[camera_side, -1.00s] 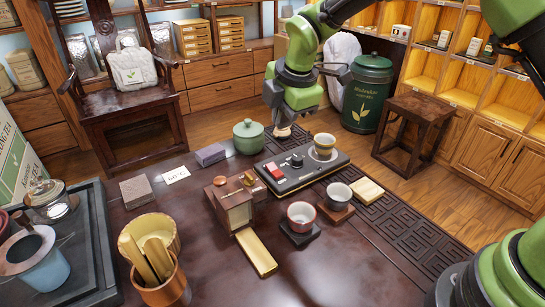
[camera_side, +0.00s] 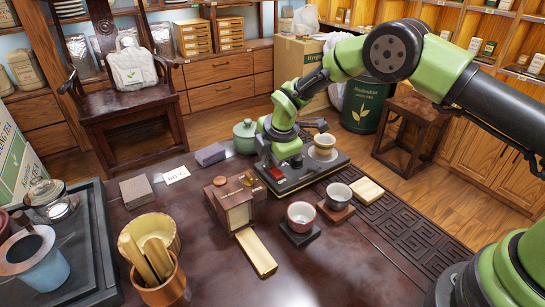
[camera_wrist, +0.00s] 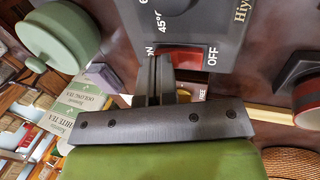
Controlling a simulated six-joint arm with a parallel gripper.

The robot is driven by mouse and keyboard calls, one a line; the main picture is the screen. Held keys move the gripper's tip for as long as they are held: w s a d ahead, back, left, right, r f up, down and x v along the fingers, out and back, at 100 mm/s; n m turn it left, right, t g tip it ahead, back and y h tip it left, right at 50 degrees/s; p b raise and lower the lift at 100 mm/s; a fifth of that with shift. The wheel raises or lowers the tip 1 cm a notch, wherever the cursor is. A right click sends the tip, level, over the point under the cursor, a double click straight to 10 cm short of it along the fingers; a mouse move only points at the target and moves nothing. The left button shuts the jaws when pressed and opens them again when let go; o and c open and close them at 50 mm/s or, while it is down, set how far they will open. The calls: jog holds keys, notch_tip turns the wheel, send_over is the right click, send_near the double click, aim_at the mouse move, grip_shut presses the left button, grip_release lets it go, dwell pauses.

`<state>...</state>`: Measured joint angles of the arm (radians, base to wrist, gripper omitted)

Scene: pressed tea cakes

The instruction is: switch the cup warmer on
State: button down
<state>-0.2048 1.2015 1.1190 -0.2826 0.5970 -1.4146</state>
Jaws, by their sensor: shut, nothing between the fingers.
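The cup warmer (camera_side: 322,172) is a dark flat panel at the table's far side, with a pale cup (camera_side: 323,146) standing at its right end. Its red rocker switch (camera_side: 275,173) shows at the left end. In the wrist view the switch (camera_wrist: 186,57) lies between the ON and OFF labels on the warmer's panel (camera_wrist: 222,18). My gripper (camera_wrist: 157,68) is shut and empty, its fingertips at the ON side and covering part of that label. I cannot tell whether they touch the switch or which way it is tipped. The warmer's knob (camera_wrist: 172,5) is partly cut off.
A green lidded pot (camera_side: 244,134) and a purple-grey box (camera_side: 210,154) stand close on the left. A wooden box (camera_side: 234,202) and a red cup (camera_side: 301,214) on a dark coaster are in front. Bare table lies at the front right.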

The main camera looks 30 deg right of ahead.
aim_at(277, 172)
jog(key=shift+w+f, duration=0.15)
jog(key=shift+f, duration=0.15)
jog(key=shift+s+r, duration=0.3)
jog(key=shift+s, duration=0.5)
notch_tip(277, 172, up, 14)
jog(key=shift+s, duration=0.25)
dwell(0.4)
